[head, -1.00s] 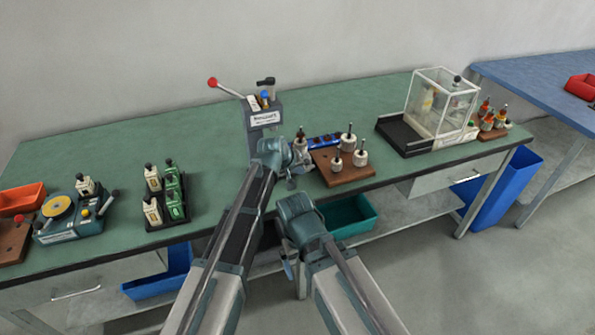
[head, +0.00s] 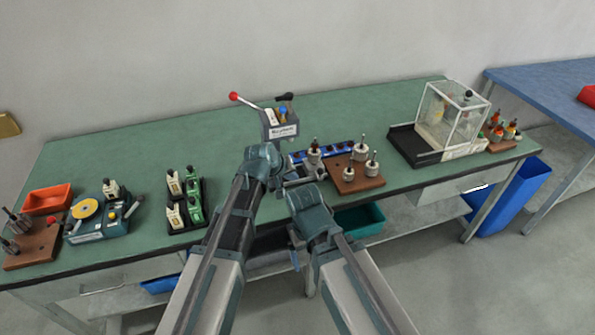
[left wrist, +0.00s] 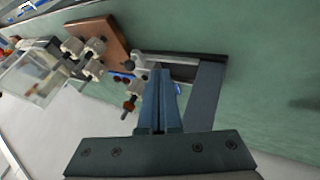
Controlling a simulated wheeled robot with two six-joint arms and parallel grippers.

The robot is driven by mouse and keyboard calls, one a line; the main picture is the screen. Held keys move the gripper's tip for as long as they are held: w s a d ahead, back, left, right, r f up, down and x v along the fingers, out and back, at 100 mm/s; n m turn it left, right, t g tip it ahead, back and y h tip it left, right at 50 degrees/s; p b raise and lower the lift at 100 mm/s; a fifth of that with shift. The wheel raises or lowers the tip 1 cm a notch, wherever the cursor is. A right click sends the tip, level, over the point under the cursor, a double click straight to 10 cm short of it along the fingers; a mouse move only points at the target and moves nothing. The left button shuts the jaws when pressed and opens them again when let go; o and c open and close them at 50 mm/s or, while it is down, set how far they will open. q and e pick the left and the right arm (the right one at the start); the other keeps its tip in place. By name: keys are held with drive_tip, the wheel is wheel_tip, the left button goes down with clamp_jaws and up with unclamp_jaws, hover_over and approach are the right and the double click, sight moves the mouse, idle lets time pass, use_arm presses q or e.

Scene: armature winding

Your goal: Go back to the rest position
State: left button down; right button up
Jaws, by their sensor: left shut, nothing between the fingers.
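My left gripper (head: 292,179) is over the green workbench (head: 120,150), in front of the winding machine with the red-knobbed lever (head: 280,125). In the left wrist view its fingers (left wrist: 161,98) are together with nothing between them. An armature on a shaft (head: 314,155) stands just beyond the gripper, apart from it as far as I can tell. My right gripper (head: 294,255) hangs low in front of the bench edge, mostly hidden behind its own wrist, so its jaws do not show.
A brown block with several armatures (head: 345,186) stands right of my left gripper. Further right is a clear box (head: 452,115) by a black tray. Left are green-and-white holders (head: 185,200), a teal device with a yellow disc (head: 100,225) and an orange bin (head: 47,199).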

use_arm(q)
drive_tip(key=shift+s+a+r, duration=0.15)
drive_tip(key=shift+s, duration=0.1)
idle(0.3)
drive_tip(key=s+a+f+m+g+y, duration=0.2)
drive_tip(key=s+a+g+y, duration=0.1)
drive_tip(key=s, duration=0.9)
drive_tip(key=s+a+f+m+g+y, duration=0.2)
drive_tip(key=s+a+m+g, duration=0.1)
drive_tip(key=s, duration=1)
drive_tip(key=shift+s+a+m+y, duration=0.2)
drive_tip(key=shift+a+m+y, duration=0.15)
drive_tip(key=shift+a, duration=0.5)
drive_tip(key=shift+f, duration=0.1)
